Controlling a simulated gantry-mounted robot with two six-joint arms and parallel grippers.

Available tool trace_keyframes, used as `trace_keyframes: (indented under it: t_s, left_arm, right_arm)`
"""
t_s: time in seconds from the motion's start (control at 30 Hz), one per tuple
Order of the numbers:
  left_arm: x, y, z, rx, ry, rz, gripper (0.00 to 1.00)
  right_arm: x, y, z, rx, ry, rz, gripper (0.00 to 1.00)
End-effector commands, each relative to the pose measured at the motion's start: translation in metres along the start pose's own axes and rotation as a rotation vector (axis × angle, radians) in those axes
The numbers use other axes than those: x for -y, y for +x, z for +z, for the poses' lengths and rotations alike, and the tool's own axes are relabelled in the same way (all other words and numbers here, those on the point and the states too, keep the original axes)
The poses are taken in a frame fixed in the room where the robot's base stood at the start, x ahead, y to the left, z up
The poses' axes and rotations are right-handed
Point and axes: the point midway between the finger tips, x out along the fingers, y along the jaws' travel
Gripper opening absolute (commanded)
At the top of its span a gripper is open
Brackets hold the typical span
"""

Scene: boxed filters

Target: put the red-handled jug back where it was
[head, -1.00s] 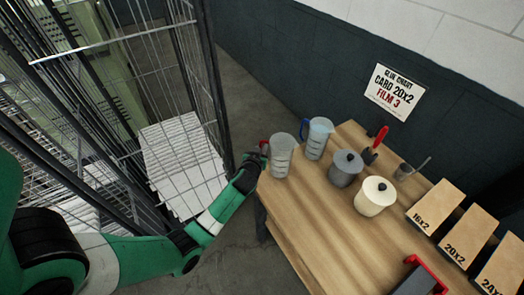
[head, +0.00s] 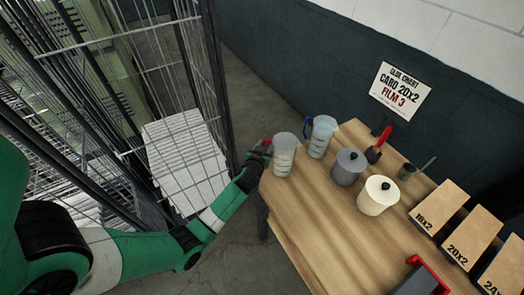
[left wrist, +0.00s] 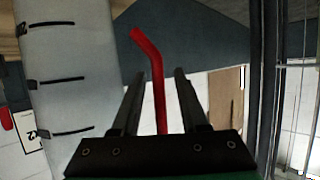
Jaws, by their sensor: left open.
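The red-handled jug (head: 284,155) is a clear measuring jug standing upright at the table's left end. Its red handle (head: 266,141) points toward my left arm. In the left wrist view the jug's body (left wrist: 72,80) with dark marks fills the left side. My left gripper (head: 262,150) is at the handle. Its two fingers are apart, one on each side of the red handle (left wrist: 156,75), with visible gaps; the gripper is open. My right gripper is not in view.
A blue-handled jug (head: 321,136) stands close behind the red-handled one. A grey lidded pot (head: 348,168), a cream lidded pot (head: 378,196) and a red-handled tool (head: 378,146) are to the right. A wire cage (head: 207,100) stands left of the table (head: 300,235). The table's front is clear.

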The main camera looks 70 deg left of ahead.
Motion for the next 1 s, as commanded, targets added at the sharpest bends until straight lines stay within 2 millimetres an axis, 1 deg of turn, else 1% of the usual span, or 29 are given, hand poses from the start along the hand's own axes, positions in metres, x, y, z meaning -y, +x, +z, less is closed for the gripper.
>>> trace_keyframes:
  t_s: [0.17, 0.3, 0.4, 0.5, 0.63, 0.93, 1.0]
  left_arm:
    - [-0.001, -0.036, -0.002, 0.001, 0.001, 0.003, 0.44]
    - [-0.001, -0.072, -0.001, 0.0, 0.003, 0.004, 0.44]
    - [-0.001, -0.094, -0.001, 0.0, 0.002, 0.004, 0.44]
    - [-0.001, -0.109, 0.0, 0.0, 0.002, 0.003, 0.44]
    - [0.0, -0.118, 0.0, 0.0, 0.001, 0.002, 0.44]
    - [0.0, -0.118, 0.0, 0.0, 0.001, 0.0, 0.44]
    - [-0.002, -0.118, -0.002, -0.004, -0.001, 0.005, 0.44]
  right_arm:
    - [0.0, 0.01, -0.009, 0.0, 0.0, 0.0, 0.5]
    - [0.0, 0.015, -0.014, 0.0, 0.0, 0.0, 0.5]
    - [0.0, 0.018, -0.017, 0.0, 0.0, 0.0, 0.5]
    - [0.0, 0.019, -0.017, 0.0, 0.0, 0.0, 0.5]
    - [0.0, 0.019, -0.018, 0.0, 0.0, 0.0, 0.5]
    - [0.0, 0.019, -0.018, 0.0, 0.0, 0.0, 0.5]
    - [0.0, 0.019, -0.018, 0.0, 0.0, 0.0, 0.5]
